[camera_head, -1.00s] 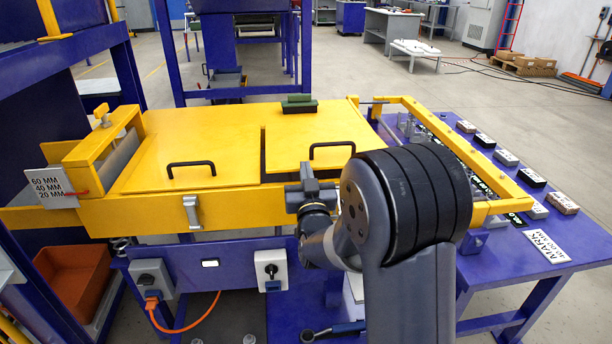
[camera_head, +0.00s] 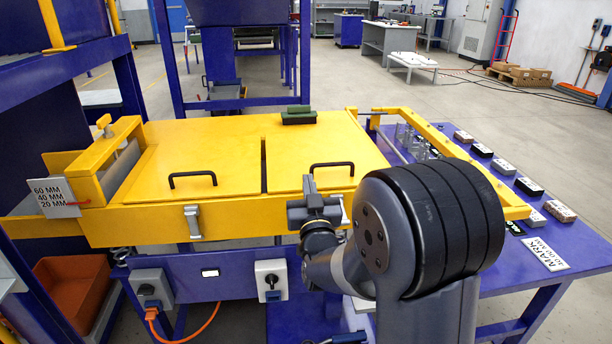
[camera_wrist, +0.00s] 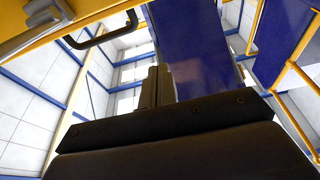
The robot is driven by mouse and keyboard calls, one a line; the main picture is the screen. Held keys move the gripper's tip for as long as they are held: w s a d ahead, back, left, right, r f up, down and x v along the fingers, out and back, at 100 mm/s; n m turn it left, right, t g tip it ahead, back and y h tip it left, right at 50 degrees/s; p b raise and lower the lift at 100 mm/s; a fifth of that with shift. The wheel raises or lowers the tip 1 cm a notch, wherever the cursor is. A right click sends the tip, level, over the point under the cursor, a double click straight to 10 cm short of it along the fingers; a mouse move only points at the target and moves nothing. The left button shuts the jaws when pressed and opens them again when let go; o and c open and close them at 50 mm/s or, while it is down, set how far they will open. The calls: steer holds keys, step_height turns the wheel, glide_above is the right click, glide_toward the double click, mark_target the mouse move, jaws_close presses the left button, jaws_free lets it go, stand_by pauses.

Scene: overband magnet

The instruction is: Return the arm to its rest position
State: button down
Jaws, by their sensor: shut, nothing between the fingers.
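My arm rises at the lower right of the head view, its dark, rounded joint in front of the purple table. My gripper (camera_head: 309,188) is at the front of the yellow magnet housing (camera_head: 240,210), just below the right black handle (camera_head: 333,168). It points up and is shut with nothing in it. In the wrist view the two grey fingers (camera_wrist: 155,85) are together, pointing upward. The black handle (camera_wrist: 98,38) and yellow edge show at upper left there. Whether the gripper touches the housing cannot be told.
A green-and-black block (camera_head: 298,116) lies on the housing's top. The purple table (camera_head: 500,272) at right holds several small blocks and a white MARK label (camera_head: 545,251). A sign with 60, 40 and 20 MM (camera_head: 56,198) hangs at left. An orange bin (camera_head: 70,285) sits below.

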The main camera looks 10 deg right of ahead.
steer(key=v, duration=0.5)
steer(key=shift+s+f, duration=0.2)
steer(key=shift+s, duration=0.1)
steer(key=w, duration=0.9)
steer(key=shift+w, duration=0.3)
stand_by(0.5)
